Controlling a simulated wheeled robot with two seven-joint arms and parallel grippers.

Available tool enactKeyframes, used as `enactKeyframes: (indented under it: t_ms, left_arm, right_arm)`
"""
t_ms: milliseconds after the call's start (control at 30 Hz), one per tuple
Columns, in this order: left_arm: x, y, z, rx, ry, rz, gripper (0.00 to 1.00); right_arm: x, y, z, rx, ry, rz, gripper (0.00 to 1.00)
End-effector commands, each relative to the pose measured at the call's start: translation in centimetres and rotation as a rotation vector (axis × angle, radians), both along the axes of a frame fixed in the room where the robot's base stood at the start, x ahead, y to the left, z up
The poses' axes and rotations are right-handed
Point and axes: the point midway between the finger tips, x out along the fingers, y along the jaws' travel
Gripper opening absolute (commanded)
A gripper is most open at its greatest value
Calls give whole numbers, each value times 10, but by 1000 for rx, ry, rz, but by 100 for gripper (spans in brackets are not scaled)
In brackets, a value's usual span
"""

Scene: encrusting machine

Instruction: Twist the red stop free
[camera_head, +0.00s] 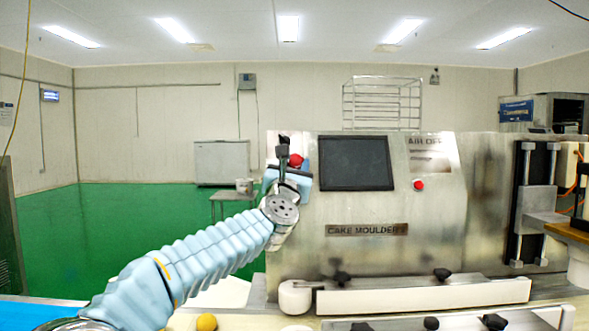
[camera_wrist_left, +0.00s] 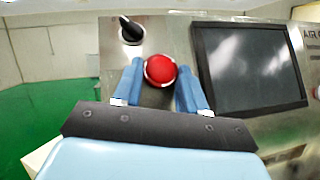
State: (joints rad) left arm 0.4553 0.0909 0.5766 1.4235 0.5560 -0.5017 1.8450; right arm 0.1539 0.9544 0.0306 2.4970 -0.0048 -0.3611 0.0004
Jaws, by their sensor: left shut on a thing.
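The red stop (camera_wrist_left: 160,70) is a round red knob on the steel front of the machine, left of the dark screen. It also shows in the head view (camera_head: 297,160), partly hidden by my gripper. My left gripper (camera_wrist_left: 159,78) has its two blue fingers on either side of the red stop, shut on it. In the head view my left gripper (camera_head: 291,166) is up against the machine's upper left front. My right gripper is in neither view.
A black selector knob (camera_wrist_left: 131,30) sits just up and left of the stop. The dark screen (camera_head: 356,163) is close on the right. A second red button (camera_head: 418,185) is right of the screen. Green floor (camera_head: 110,225) lies open at left.

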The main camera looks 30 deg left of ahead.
Motion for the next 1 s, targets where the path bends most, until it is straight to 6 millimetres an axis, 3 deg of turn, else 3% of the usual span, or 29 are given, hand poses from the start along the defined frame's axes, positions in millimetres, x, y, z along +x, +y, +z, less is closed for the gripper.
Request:
enactKeyframes:
  t_ms: [200, 400, 1000]
  left_arm:
    - [-2, 2, -2, 97, 55, -56, 11]
    - [-2, 5, 0, 209, 126, -119, 11]
    - [-2, 10, 6, 455, 280, -265, 11]
  right_arm:
    - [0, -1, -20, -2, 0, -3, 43]
    - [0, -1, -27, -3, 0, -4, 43]
    - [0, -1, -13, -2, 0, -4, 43]
